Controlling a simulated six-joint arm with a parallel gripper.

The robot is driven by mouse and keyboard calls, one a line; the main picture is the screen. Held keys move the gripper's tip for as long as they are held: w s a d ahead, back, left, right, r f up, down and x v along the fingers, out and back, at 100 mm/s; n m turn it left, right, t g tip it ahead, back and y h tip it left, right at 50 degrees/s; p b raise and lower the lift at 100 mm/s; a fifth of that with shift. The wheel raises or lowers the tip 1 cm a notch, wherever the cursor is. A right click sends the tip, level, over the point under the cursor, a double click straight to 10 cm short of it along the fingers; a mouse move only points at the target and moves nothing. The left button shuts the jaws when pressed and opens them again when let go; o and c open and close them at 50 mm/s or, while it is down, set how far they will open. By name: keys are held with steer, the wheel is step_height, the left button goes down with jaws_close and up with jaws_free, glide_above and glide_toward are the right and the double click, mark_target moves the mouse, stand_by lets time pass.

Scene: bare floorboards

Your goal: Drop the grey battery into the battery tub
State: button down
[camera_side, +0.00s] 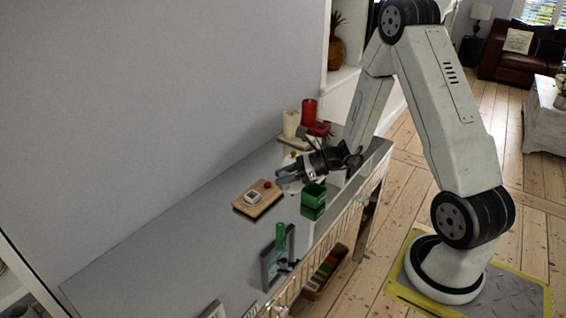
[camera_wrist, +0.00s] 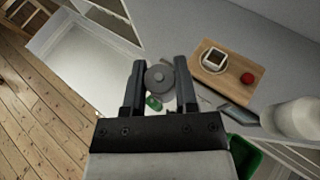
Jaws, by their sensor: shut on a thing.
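The grey battery (camera_wrist: 160,77) shows end-on in the wrist view as a round grey disc with a small centre knob, between the two fingers of my gripper (camera_wrist: 160,80). My gripper is shut on it. In the side view my gripper (camera_side: 287,179) is above the counter, and the battery cannot be made out there. A green tub (camera_side: 313,190), which looks like the battery tub, stands near the counter's front edge, right of and lower in the picture than my fingertips. It also shows in the wrist view (camera_wrist: 246,155), partly hidden behind my gripper's body.
A wooden board (camera_side: 248,211) with a small white square dish (camera_side: 253,197) and a red ball (camera_side: 267,184) lies left of the tub. A dark frame (camera_side: 268,265) stands nearer the camera. Cream (camera_side: 291,124) and red (camera_side: 308,112) cylinders stand behind. The counter's left part is clear.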

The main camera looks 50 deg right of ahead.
stand_by(0.6)
steer(key=d, duration=1.6)
steer(key=shift+s+d+f, duration=0.4)
steer(key=shift+s, duration=0.05)
steer(key=shift+f, duration=3)
steer(key=shift+c, duration=1.5)
jaws_free()
